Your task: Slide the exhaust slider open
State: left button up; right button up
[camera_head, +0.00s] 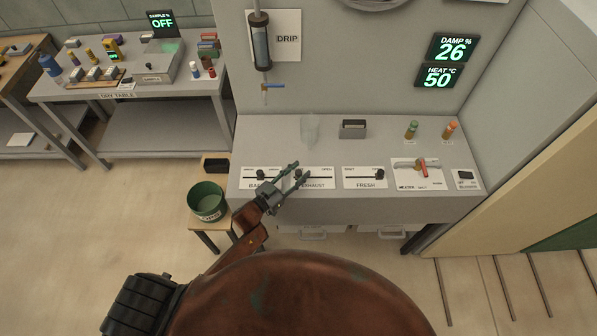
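The exhaust slider is on a white panel (315,185) labelled EXHAUST at the front of the grey bench, with the word OPEN at its right end. Its dark knob (298,174) is at the left end of the slot. My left gripper (303,170) reaches in from the lower left, with its two fingers apart and the knob showing between their tips. I cannot tell whether a finger touches the knob. The fingers cover the panel's left edge. My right gripper is not in view.
A similar slider panel (262,184) lies left, partly behind my gripper, and the FRESH slider panel (364,183) lies right. A clear glass (310,130) and a dark block (353,129) stand behind. A green bucket (207,204) stands left of the bench.

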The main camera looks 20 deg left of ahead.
pick_arm(q)
jog(key=c, duration=0.7)
grip_shut()
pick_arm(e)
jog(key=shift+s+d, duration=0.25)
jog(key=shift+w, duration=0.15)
